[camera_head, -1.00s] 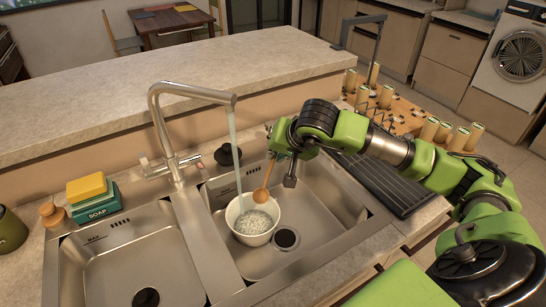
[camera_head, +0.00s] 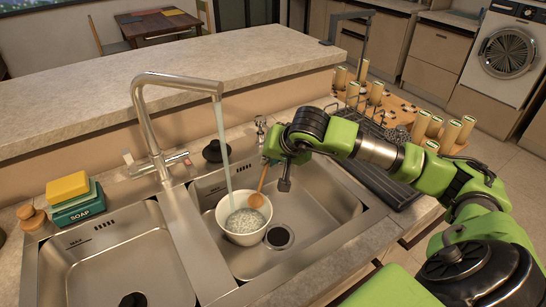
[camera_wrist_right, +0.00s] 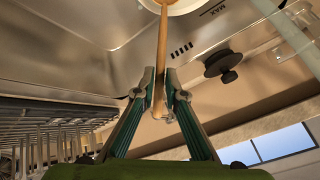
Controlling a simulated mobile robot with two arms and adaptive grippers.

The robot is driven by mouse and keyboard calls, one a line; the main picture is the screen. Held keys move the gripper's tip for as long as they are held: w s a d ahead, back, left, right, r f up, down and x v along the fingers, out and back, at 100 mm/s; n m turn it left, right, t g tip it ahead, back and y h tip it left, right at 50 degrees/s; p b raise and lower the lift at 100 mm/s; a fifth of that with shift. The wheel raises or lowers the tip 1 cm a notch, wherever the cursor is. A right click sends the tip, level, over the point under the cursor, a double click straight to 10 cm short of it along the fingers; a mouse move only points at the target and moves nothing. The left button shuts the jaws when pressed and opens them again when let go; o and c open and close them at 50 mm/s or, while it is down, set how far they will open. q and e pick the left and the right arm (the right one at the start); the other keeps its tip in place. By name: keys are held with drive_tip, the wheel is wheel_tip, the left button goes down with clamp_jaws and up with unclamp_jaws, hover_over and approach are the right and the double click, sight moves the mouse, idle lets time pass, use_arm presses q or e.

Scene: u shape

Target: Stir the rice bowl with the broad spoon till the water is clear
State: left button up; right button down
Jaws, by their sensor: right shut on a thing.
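A white bowl (camera_head: 240,239) with rice and cloudy-looking water (camera_head: 246,221) stands in the right sink basin. A water stream from the tap falls into it. My right gripper (camera_head: 275,161) is shut on the handle of a wooden broad spoon (camera_head: 257,200). The spoon's head is at the bowl's back right rim; I cannot tell whether it touches the rim. In the right wrist view, the handle (camera_wrist_right: 162,50) passes between the fingers (camera_wrist_right: 160,88) towards the bowl (camera_wrist_right: 190,5), which is cut off at the top. My left gripper is out of view.
The tap (camera_head: 147,125) arches over the divider. A soap box with a yellow sponge (camera_head: 67,187) sits left of the sink. A black dish rack (camera_head: 375,165) and a board with several cylinders (camera_head: 377,92) stand right. The left basin (camera_head: 110,260) is clear.

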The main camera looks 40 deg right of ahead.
sight(260, 187)
drive_tip(key=shift+s+a+f+b, duration=0.3)
drive_tip(key=shift+a+f+b, duration=0.3)
drive_tip(key=shift+f+b, duration=0.2)
drive_tip(key=shift+s+a+f+b, duration=0.3)
drive_tip(key=shift+a+f+b, duration=0.25)
drive_tip(key=shift+f+b, duration=0.25)
drive_tip(key=shift+s+a+f+b, duration=0.3)
drive_tip(key=shift+a+f+b, duration=0.35)
drive_tip(key=shift+f, duration=0.25)
drive_tip(key=shift+s+a+f+b, duration=0.2)
drive_tip(key=shift+a+f+b, duration=0.15)
